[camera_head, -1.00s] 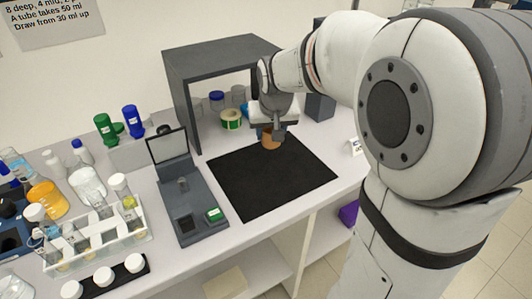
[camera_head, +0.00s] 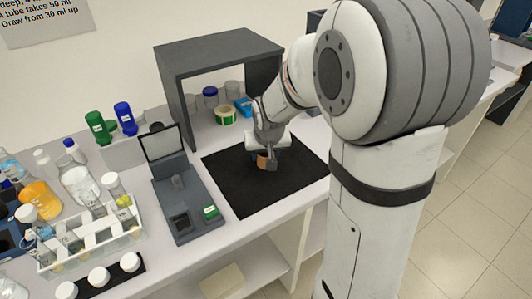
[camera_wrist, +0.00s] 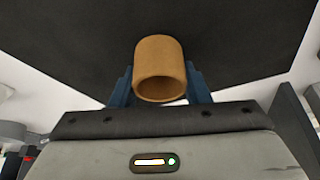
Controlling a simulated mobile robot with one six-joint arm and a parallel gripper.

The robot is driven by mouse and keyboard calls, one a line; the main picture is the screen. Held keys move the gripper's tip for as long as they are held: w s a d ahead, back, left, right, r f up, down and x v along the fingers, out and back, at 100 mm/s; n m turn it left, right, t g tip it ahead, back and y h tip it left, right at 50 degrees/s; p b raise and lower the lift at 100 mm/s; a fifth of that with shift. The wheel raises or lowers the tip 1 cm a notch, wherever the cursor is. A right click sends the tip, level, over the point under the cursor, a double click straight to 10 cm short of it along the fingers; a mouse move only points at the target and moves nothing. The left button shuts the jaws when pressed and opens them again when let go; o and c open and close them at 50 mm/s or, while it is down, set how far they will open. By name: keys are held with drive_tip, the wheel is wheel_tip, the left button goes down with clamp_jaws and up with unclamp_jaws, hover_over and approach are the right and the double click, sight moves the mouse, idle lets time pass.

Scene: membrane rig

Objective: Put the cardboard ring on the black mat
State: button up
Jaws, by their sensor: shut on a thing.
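The cardboard ring (camera_wrist: 160,62) is a short brown tube, seen in the wrist view between the two blue fingers of my gripper (camera_wrist: 160,85). My gripper is shut on it. In the head view the ring (camera_head: 263,160) shows just below my gripper (camera_head: 268,160), over the middle of the black mat (camera_head: 245,195). The mat lies flat on the bench and fills most of the background in the wrist view (camera_wrist: 75,50). I cannot tell whether the ring touches the mat.
A grey instrument (camera_head: 185,205) stands left of the mat. A tube rack (camera_head: 95,240) and bottles crowd the left. The mat's front part is bare.

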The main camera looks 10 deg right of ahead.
drive_tip(key=shift+f, duration=0.1)
drive_tip(key=shift+f, duration=0.15)
drive_tip(key=o, duration=0.9)
drive_tip(key=shift+o, duration=0.2)
drive_tip(key=shift+r, duration=0.5)
drive_tip(key=v, duration=1.1)
drive_tip(key=s+f+g, duration=0.2)
drive_tip(key=s+f, duration=0.1)
drive_tip(key=s, duration=1.4)
drive_tip(key=shift+s+d+f+n, duration=0.15)
drive_tip(key=shift+s+d+n, duration=0.15)
drive_tip(key=shift+d+n, duration=0.1)
drive_tip(key=shift+p, duration=0.3)
